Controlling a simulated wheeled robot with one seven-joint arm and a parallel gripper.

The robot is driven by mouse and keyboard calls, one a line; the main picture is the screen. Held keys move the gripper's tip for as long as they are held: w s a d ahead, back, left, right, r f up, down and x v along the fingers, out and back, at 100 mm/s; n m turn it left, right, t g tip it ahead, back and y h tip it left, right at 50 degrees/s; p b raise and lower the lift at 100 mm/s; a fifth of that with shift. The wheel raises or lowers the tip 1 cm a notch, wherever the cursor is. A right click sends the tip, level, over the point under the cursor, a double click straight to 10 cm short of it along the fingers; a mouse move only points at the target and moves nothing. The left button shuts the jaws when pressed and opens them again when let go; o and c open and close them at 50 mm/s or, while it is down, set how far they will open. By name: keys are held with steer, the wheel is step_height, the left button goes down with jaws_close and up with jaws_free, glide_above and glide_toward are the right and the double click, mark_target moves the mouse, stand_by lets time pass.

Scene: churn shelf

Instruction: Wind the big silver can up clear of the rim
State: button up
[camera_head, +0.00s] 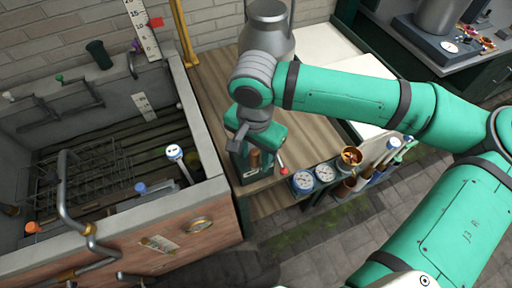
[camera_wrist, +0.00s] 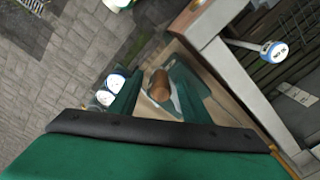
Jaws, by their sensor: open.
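A big silver can (camera_head: 268,12) shows at the top middle of the head view, partly hidden behind my arm. My gripper (camera_head: 253,165) points down over the front of the wooden bench. In the wrist view my gripper (camera_wrist: 155,92) is open, with a brown wooden cylinder (camera_wrist: 160,85) between or just beyond its fingers. This cylinder, perhaps a handle, also shows in the head view (camera_head: 254,159); I cannot tell whether the fingers touch it. The brick trough's grey rim (camera_head: 205,140) is left of my gripper. What the cylinder joins is hidden.
A wire rack (camera_head: 80,172) lies inside the trough. A measuring post with a red marker (camera_head: 155,22) stands behind. Another silver vessel (camera_head: 437,15) is top right.

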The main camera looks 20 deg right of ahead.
steer(key=shift+f, duration=0.25)
steer(key=shift+w, duration=0.1)
